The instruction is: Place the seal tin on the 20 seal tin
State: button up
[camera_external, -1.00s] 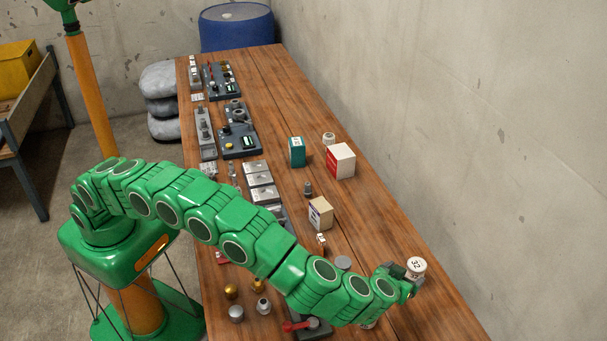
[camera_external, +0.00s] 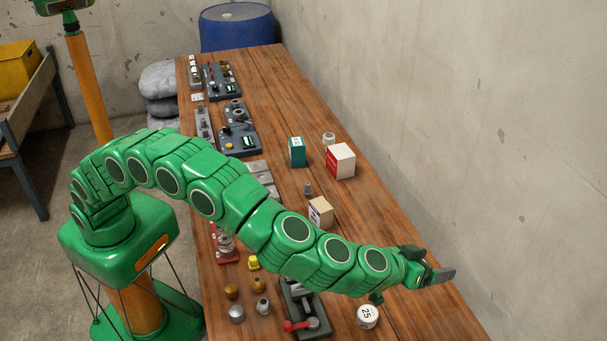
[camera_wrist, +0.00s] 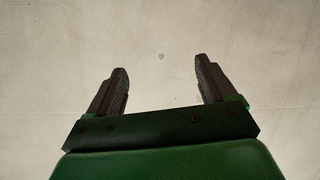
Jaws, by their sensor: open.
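A white round tin (camera_external: 367,317) with a number that reads like 25 stands upright on the bench near its front, below my forearm. I cannot make out a tin marked 20. The tin marked 32 from the earlier frame does not show now; I cannot tell where it is. My gripper (camera_external: 442,276) reaches over the right side of the bench, above and right of the 25 tin. In the wrist view my gripper (camera_wrist: 160,85) is open, with nothing between its fingers and only pale wall beyond.
A white-and-red box (camera_external: 341,161), a teal box (camera_external: 297,152), a small whitish jar (camera_external: 329,139) and a beige box (camera_external: 320,212) stand farther along the bench. A device with a red lever (camera_external: 298,325) and several small fittings lie left of the tin. The wall bounds the right.

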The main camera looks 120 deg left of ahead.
jog(key=s+d+r+m+t+h, duration=0.2)
jog(key=d+r+m+t+h, duration=0.4)
jog(key=d+r, duration=0.7)
jog(key=s+d+r+m+g+h, duration=0.2)
jog(key=s+d+m+h, duration=0.15)
jog(key=s+d, duration=0.35)
jog(key=s+d+r+m+g+h, duration=0.2)
jog(key=s+d+h, duration=0.25)
jog(key=s, duration=0.55)
jog(key=s+d+f+m+g, duration=0.1)
jog(key=s+f+g, duration=0.2)
jog(key=s, duration=0.9)
jog(key=s+d+f+m+g, duration=0.1)
jog(key=s+f+g, duration=0.2)
jog(key=s, duration=1)
jog(key=s+a+f+g+y, duration=0.1)
jog(key=s+a+f+g, duration=0.1)
jog(key=s, duration=0.7)
jog(key=s+a+f+g+y, duration=0.1)
jog(key=s+a, duration=0.3)
jog(key=s, duration=0.6)
jog(key=s+a+f+g+y, duration=0.1)
jog(key=s+a+f+g, duration=0.2)
jog(key=s, duration=0.6)
jog(key=shift+s+a, duration=0.15)
jog(key=shift+a, duration=0.05)
